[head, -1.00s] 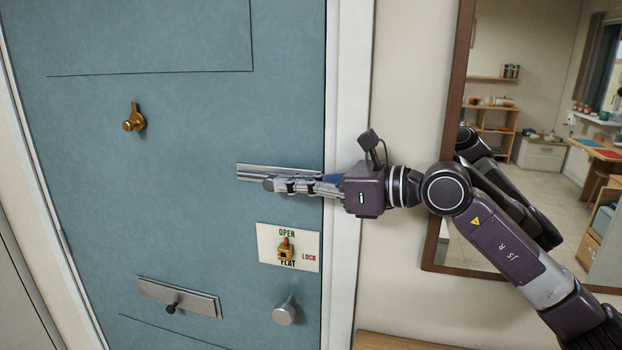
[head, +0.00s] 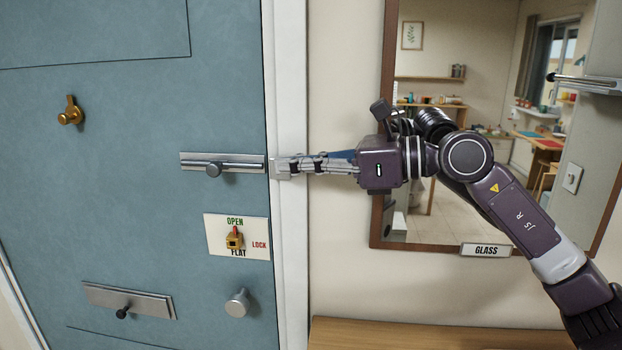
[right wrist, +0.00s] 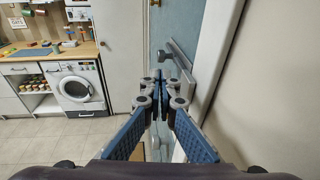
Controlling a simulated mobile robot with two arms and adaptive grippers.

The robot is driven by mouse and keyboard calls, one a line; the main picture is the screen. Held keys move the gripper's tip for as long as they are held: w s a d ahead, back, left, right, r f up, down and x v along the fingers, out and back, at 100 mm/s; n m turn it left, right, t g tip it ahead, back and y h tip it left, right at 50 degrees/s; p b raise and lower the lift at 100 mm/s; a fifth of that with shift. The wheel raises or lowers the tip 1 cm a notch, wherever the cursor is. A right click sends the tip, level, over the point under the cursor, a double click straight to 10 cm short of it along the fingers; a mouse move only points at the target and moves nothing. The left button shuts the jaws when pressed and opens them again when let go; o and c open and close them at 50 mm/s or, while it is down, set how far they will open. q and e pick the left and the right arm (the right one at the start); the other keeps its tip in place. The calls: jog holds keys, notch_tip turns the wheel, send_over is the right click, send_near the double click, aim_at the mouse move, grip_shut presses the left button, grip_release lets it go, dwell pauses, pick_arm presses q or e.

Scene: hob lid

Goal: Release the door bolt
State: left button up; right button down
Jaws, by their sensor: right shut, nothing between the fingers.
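The silver door bolt (head: 240,160) is a horizontal bar on the blue door, near its right edge. Its round knob (head: 213,169) sits left of the bar's middle; it also shows in the right wrist view (right wrist: 165,55). My right gripper (head: 290,167) is shut and empty. It points left, level with the bolt, its tips by the white door frame (head: 287,60), right of the bolt and clear of the knob. The fingers hide part of the frame there, so I cannot tell whether the bar's end is engaged. My left gripper is not in view.
Below the bolt is an OPEN/LOCK/FLAT plate (head: 215,222) with a small brass switch. A brass latch (head: 70,112), letter slot (head: 128,299) and round silver knob (head: 237,303) are also on the door. A framed glass labelled GLASS (head: 486,250) is behind my right arm.

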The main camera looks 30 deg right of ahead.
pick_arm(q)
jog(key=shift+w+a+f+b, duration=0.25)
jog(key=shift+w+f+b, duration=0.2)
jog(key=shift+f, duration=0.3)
pick_arm(e)
jog(key=v, duration=0.2)
jog(key=shift+s+d+r, duration=0.1)
jog(key=shift+s+d, duration=0.15)
